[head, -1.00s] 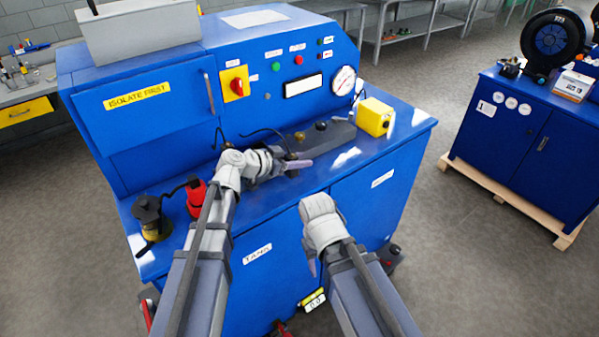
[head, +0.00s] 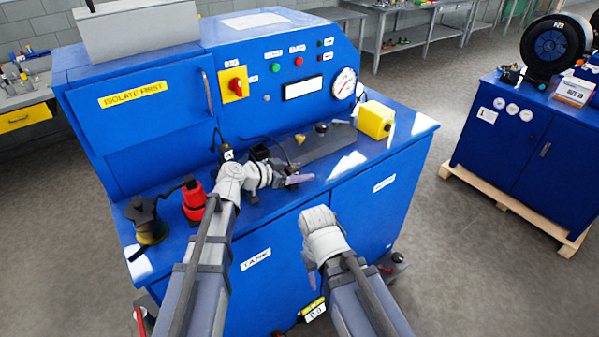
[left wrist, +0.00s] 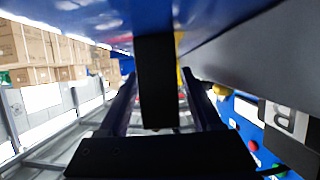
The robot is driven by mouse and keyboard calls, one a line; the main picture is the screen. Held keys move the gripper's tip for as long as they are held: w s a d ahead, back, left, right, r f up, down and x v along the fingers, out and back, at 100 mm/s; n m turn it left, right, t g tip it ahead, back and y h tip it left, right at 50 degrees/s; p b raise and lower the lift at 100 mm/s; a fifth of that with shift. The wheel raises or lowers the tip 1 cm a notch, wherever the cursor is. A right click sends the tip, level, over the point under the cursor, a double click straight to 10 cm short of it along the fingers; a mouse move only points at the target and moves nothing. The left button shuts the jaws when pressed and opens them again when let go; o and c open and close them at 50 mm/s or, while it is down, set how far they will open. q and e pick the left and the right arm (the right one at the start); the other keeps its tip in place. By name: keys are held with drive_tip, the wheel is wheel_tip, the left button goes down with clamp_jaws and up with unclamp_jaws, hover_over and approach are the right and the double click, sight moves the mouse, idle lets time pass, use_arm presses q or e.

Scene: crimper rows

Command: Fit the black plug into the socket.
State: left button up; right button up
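My left gripper (head: 293,179) is over the front part of the blue bench top, in front of the grey strip. It appears shut on the black plug, which is mostly hidden in the head view; a thin black cable runs down to the gripper there. In the left wrist view a black upright body (left wrist: 157,80), which I take to be the plug, stands between the dark fingers (left wrist: 160,100). A black box (head: 259,153), perhaps the socket, stands behind my left wrist. My right gripper (head: 311,268) hangs before the cabinet front; its finger opening is unclear.
A black block labelled A (head: 227,154) stands left of the black box and shows in the left wrist view (left wrist: 285,120). A red device (head: 194,200) and a dark one (head: 150,222) stand at left. The grey strip (head: 335,140) carries knobs; a yellow box (head: 375,120) stands right.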

use_arm(q)
drive_tip(key=shift+r, duration=0.25)
drive_tip(key=shift+o, duration=0.3)
drive_tip(key=p+v, duration=0.5)
drive_tip(key=v, duration=0.7)
drive_tip(key=shift+s+f, duration=0.1)
drive_tip(key=shift+f, duration=0.1)
drive_tip(key=shift+o, duration=0.2)
